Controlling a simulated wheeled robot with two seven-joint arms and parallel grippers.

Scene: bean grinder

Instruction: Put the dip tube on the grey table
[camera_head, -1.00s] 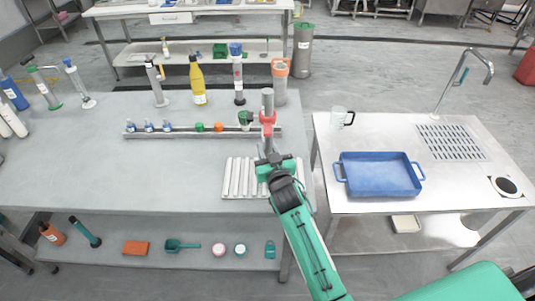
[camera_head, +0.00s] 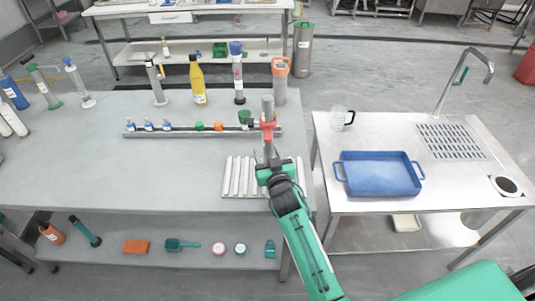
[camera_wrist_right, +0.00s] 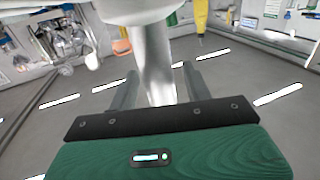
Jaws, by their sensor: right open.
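A grey tube with a red collar (camera_head: 267,107) stands upright near the right end of the grey table (camera_head: 120,175), in front of the dark rail. It is probably the dip tube. Its lower end is hidden behind my right gripper (camera_head: 267,156). In the right wrist view, a pale grey shaft (camera_wrist_right: 152,50) runs between the two dark fingers of my right gripper (camera_wrist_right: 158,88). The fingers are apart, with a gap visible on both sides of the shaft. I cannot tell what its foot rests on. My left gripper is not in view.
A white ribbed rack (camera_head: 238,178) lies by my right gripper. A rail (camera_head: 180,132) with several small coloured parts is behind. An orange-topped container (camera_head: 280,85) and yellow bottle (camera_head: 198,84) stand further back. A blue tray (camera_head: 380,176) is on the steel sink table. The grey table's left middle is clear.

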